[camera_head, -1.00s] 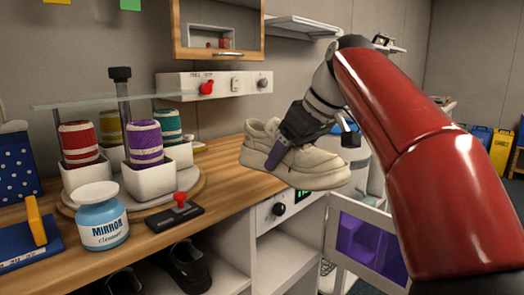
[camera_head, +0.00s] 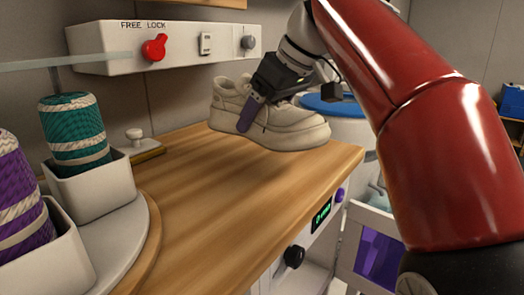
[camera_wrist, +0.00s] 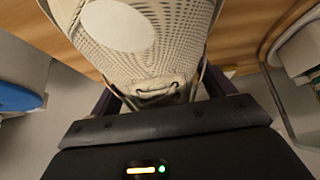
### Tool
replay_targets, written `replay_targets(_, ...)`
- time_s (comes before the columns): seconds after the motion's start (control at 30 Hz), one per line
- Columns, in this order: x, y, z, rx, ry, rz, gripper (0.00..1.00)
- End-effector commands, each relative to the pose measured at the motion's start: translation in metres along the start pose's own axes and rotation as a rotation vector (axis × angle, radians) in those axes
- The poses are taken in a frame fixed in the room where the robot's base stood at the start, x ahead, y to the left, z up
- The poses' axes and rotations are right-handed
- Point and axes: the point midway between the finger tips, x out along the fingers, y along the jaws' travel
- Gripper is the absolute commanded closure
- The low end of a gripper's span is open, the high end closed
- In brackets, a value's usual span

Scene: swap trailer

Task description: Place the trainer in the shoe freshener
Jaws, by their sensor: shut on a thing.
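The trainer (camera_head: 290,128) is beige with a thick pale sole. My gripper (camera_head: 252,112) is shut on it, with a purple finger across its side, above the far part of the wooden counter. I cannot tell whether the sole touches the wood. In the wrist view the trainer's mesh upper (camera_wrist: 145,60) fills the top middle between the fingers. Under the counter's right end is a white unit with a green display (camera_head: 321,215) and a black knob, apparently the shoe freshener. An open door with a purple panel (camera_head: 378,258) stands at its right; the inside is hidden.
A round turntable (camera_head: 125,245) with white cups of purple and teal twine stands at the left. A control box (camera_head: 185,48) with a red lever is on the wall behind. A blue-lidded bin (camera_head: 335,105) stands beyond the counter (camera_head: 215,205), whose middle is clear.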

Motion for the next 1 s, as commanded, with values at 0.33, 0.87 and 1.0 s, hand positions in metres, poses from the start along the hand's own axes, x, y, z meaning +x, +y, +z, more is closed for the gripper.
replay_targets(0.33, 0.039, 0.0, 0.025, 0.0, 0.0, 0.0, 0.48)
replay_targets(0.87, 0.047, 0.0, 0.03, 0.0, 0.001, 0.001, 0.12)
replay_targets(1.0, 0.047, 0.0, 0.03, 0.0, 0.0, 0.001, 0.0)
